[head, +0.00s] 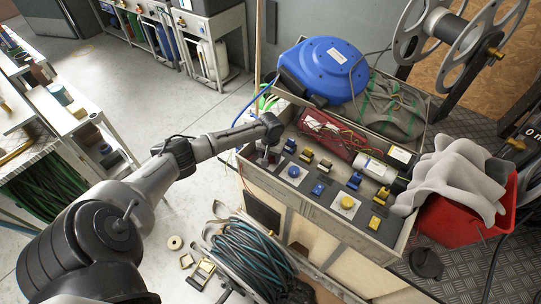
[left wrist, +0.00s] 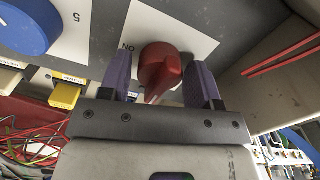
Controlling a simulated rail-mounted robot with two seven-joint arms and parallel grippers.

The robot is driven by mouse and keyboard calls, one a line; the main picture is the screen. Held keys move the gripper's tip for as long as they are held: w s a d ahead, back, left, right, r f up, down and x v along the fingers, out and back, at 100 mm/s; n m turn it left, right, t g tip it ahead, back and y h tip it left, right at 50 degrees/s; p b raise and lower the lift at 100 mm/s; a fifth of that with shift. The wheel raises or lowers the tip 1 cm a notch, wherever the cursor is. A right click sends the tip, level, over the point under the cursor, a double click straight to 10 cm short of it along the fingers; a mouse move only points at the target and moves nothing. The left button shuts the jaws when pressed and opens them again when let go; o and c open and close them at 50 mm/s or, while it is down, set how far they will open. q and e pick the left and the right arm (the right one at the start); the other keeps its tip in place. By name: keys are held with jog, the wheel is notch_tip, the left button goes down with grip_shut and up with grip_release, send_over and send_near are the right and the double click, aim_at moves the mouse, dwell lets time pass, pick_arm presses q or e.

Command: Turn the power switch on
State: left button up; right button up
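The red rotary switch (left wrist: 160,68) sits on a white plate (left wrist: 205,38) on the grey panel in the left wrist view. The letters ON read upside down beside it, to the left. Its pointer end is directed down, towards my gripper's palm. My left gripper (left wrist: 161,80) is open, its two purple fingers on either side of the switch, close to it; firm contact cannot be told. In the head view my left gripper (head: 266,154) reaches down to the panel's left end and hides the switch. My right gripper is not in view.
A blue knob (head: 294,171) and a yellow knob (head: 347,202) are on the same panel (head: 325,200), with several small blue and yellow switches. Behind are a red tray (head: 332,132) of wires and a blue hose reel (head: 325,70). A red bin (head: 450,232) stands right.

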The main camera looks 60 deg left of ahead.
pick_arm(q)
jog(key=c, duration=0.7)
